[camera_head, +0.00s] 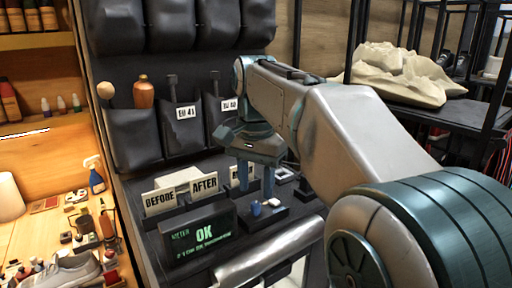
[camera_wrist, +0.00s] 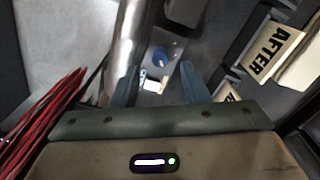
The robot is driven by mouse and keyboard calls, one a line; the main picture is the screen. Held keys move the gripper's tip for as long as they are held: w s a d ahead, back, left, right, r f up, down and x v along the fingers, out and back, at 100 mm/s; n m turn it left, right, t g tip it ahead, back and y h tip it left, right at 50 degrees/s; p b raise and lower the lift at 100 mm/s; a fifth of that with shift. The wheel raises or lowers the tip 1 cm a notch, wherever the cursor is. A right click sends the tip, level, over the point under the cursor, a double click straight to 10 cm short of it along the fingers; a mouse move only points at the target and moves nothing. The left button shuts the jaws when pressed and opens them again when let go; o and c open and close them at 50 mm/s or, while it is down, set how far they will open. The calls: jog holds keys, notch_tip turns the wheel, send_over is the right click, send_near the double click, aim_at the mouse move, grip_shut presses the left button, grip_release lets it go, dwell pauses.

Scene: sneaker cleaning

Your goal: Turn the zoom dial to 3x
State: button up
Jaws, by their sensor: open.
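A small blue knob (camera_head: 256,208), which looks like the dial, sits on a dark control box (camera_head: 280,213) in the head view. It also shows as a round blue knob (camera_wrist: 160,56) on a grey plate (camera_wrist: 172,48) in the wrist view. A small lit white label or screen (camera_wrist: 152,84) lies beside it; its text is too small to read. My gripper (camera_head: 256,186) is open and empty above the knob, fingers pointing down. In the wrist view its two fingertips (camera_wrist: 159,68) stand apart, with the knob between and beyond them. I cannot read the dial's setting.
A dark screen reading OK (camera_head: 200,236) stands left of the control box. BEFORE (camera_head: 159,200) and AFTER (camera_head: 204,185) signs stand behind it. A silver roll (camera_head: 268,254) lies in front. Red cables (camera_wrist: 40,120) hang at the left in the wrist view.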

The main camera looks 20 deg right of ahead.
aim_at(256, 204)
notch_tip(256, 204, up, 10)
jog(key=shift+f+p, duration=0.15)
jog(key=shift+p, duration=0.2)
jog(key=shift+f, duration=0.1)
jog(key=s+f+n+t, duration=0.2)
jog(key=s+f+n, duration=0.2)
jog(key=f, duration=0.9)
jog(key=s+f+n+t, duration=0.1)
jog(key=s+f+n, duration=0.4)
jog(key=s+f, duration=0.5)
notch_tip(256, 204, down, 4)
jog(key=shift+r+t+b, duration=0.2)
jog(key=shift+t+b, duration=0.2)
jog(key=shift+b, duration=0.05)
